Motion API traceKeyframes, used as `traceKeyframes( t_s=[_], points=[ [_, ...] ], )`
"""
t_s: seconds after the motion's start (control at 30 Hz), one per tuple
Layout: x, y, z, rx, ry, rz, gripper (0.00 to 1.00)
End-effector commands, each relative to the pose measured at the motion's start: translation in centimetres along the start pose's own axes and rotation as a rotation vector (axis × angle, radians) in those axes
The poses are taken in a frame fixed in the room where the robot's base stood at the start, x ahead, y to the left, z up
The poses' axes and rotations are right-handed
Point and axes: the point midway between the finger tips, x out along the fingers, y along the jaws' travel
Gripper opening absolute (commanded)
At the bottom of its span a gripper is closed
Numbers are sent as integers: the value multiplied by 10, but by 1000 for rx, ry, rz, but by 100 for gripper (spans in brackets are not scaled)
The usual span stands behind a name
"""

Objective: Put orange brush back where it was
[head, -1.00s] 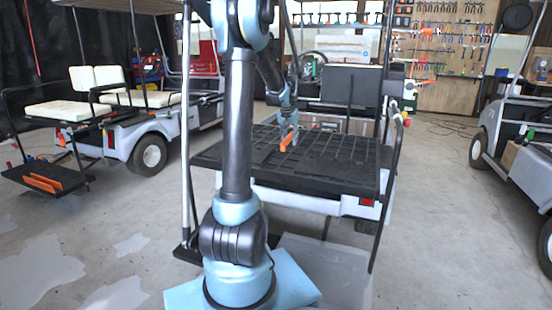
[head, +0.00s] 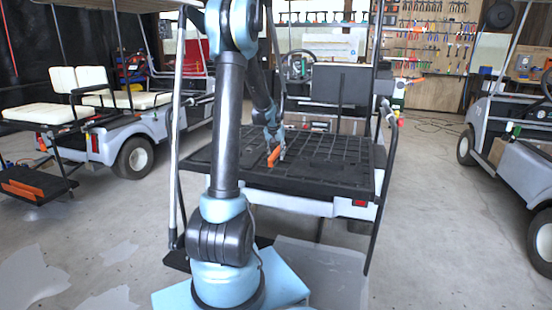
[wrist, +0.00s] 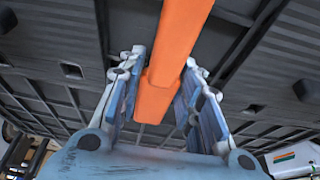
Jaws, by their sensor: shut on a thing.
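The orange brush (head: 273,157) is in my gripper (head: 272,147), above the black ribbed rear deck (head: 335,165) of the cart. In the wrist view the brush (wrist: 178,50) is a long orange bar running between the two fingers of my gripper (wrist: 163,88). The fingers are shut on it. The brush looks tilted in the head view. Whether its low end touches the deck cannot be told. The far end of the brush runs out of the wrist view at the top.
A cart with white seats (head: 82,108) stands at the left, and another cart (head: 515,150) at the right. A tool pegboard (head: 430,40) hangs on the back wall. Upright poles (head: 176,130) flank the deck. Most of the deck is bare.

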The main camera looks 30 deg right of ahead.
Motion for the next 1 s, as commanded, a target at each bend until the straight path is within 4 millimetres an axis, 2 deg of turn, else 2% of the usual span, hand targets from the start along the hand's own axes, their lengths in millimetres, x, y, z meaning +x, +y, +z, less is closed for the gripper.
traceKeyframes(
  t_s=[0.13,0.47,0.5,0.57,1.0],
  points=[
    [17,-1,6,-1,0,0,10],
    [19,-2,7,-2,0,-1,10],
    [20,-2,7,-2,0,-1,37],
    [19,-2,7,-2,0,-1,50],
    [15,-2,7,-3,0,-1,52]
  ],
)
